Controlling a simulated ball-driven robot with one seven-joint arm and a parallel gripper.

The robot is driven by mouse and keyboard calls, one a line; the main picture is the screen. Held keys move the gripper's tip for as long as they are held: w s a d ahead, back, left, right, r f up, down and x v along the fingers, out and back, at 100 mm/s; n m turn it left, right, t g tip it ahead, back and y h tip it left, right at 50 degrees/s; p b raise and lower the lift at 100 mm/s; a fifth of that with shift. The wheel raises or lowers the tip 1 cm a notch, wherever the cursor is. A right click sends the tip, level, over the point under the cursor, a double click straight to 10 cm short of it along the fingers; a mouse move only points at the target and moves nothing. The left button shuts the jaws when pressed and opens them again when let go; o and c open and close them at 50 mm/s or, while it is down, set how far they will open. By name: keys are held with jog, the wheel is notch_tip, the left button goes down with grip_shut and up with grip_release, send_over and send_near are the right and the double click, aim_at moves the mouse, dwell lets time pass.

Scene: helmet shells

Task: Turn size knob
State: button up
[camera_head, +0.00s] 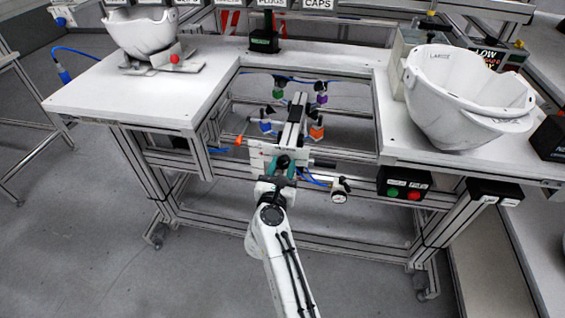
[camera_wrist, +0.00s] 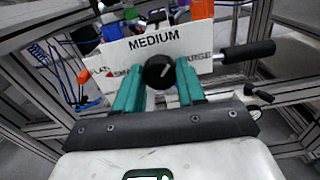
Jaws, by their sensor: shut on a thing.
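The size knob (camera_wrist: 159,71) is round and black with a light pointer mark, in the middle of the wrist view. It sits on a white plate (camera_wrist: 118,57) with the word MEDIUM above it and partly hidden size labels at its sides. My gripper (camera_wrist: 160,80) has teal fingers, one on each side of the knob, shut on it. In the head view my gripper (camera_head: 283,168) reaches the front of the fixture below the table gap; the knob is small there and mostly hidden by the fingers.
A black handle (camera_wrist: 248,51) sticks out right of the plate. A gauge (camera_head: 339,190) and a button box (camera_head: 405,187) are to the right. White helmet shells stand on the table's left (camera_head: 143,33) and right (camera_head: 465,95). The floor in front is clear.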

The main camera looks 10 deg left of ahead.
jog(key=n+p, duration=0.3)
jog(key=n, duration=0.4)
jog(key=shift+a, duration=0.1)
jog(key=n+p, duration=0.1)
jog(key=n, duration=0.3)
jog(key=n+p, duration=0.1)
jog(key=n, duration=0.3)
jog(key=shift+n+p, duration=0.3)
jog(key=shift+p, duration=0.05)
jog(key=n+p, duration=0.1)
jog(key=n, duration=0.4)
jog(key=shift+f, duration=0.15)
jog(key=shift+n+p, duration=0.3)
jog(key=shift+n, duration=2.1)
jog(key=shift+f, duration=0.1)
jog(key=o, duration=1.1)
jog(key=shift+c, duration=0.2)
